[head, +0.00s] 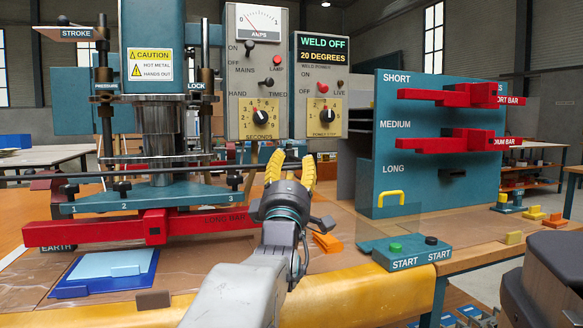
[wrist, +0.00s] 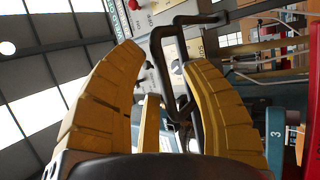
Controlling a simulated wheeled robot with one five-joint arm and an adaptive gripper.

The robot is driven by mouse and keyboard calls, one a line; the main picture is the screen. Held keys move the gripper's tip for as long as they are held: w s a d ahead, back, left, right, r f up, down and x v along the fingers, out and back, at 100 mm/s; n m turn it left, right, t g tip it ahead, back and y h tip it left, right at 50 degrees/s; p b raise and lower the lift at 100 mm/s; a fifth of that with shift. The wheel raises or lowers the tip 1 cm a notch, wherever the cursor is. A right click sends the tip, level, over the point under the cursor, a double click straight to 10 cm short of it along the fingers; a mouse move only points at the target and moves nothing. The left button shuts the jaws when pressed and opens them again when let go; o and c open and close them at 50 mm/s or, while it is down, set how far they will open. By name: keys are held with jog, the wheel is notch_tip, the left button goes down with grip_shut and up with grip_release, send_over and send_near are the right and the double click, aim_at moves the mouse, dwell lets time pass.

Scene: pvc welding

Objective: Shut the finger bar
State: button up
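A thin dark bar (head: 110,173), likely the finger bar, runs level across the front of the teal press in the head view, above the numbered teal plate. In the wrist view a dark bent bar with a loop (wrist: 172,62) shows beyond and between my fingers; it looks like part of the same bar. My gripper (head: 290,168) is raised at the bar's right end, its yellow fingers pointing up.
A red long bar (head: 95,232) lies across the press front below the plate. Blue sheets (head: 108,268) lie on the bench. A teal rack (head: 400,158) with red bars stands right, behind a START button box (head: 405,250). Weld dials stand behind my gripper.

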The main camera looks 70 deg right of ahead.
grip_shut()
dwell(0.3)
notch_tip(320, 180, down, 10)
dwell(0.4)
jog(key=shift+o, duration=0.4)
grip_release()
jog(key=shift+a, duration=0.1)
jog(key=v, duration=0.7)
